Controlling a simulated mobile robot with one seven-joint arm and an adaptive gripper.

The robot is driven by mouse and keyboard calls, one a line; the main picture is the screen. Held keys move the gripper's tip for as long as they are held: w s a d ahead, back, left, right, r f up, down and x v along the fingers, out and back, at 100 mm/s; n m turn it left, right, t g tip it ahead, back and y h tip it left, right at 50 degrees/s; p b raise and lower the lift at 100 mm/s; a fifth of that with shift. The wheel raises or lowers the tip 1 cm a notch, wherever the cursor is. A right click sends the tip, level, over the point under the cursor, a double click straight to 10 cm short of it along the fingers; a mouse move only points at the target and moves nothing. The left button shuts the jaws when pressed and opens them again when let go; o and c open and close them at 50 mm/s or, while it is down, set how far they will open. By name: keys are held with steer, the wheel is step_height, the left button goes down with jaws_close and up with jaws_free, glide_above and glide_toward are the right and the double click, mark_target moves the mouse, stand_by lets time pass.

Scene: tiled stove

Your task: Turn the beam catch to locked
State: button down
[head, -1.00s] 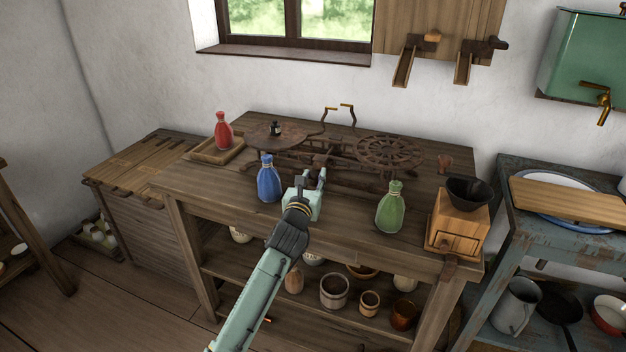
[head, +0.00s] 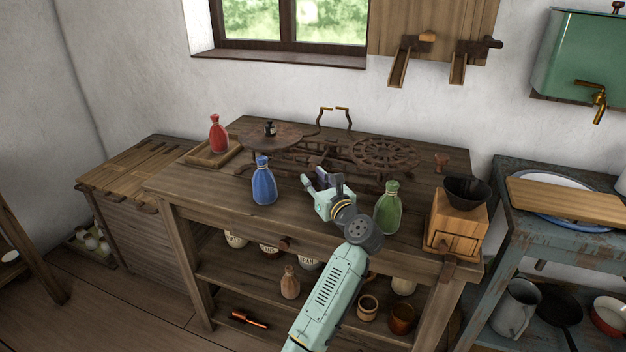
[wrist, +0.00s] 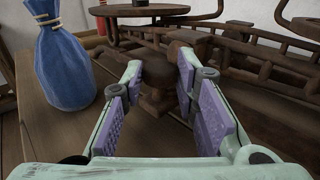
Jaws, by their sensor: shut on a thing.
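The rusty balance scale stands on the wooden bench, with a flat plate (head: 285,139) at left and a spoked pan (head: 384,152) at right. The beam catch, a dark brown knob (wrist: 158,78), shows in the wrist view in front of the scale's beam (wrist: 262,68). My gripper (head: 323,179) is low at the front of the scale, and its purple-padded fingers are on either side of the knob in the wrist view (wrist: 160,88), shut on it. In the head view the fingers hide the knob. I cannot read its locked or unlocked position.
A blue bag (head: 264,183) stands left of my gripper, and a green bag (head: 388,208) stands close at right beside my wrist. A red bag (head: 218,134) stands in a wooden tray at the back left. A coffee grinder (head: 454,228) stands at the right bench end.

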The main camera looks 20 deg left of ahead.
steer(key=shift+w+d+r+n+g+y, duration=0.1)
steer(key=shift+d+n+g+y, duration=0.05)
steer(key=shift+n+g+y, duration=0.4)
steer(key=c, duration=1.3)
jaws_free()
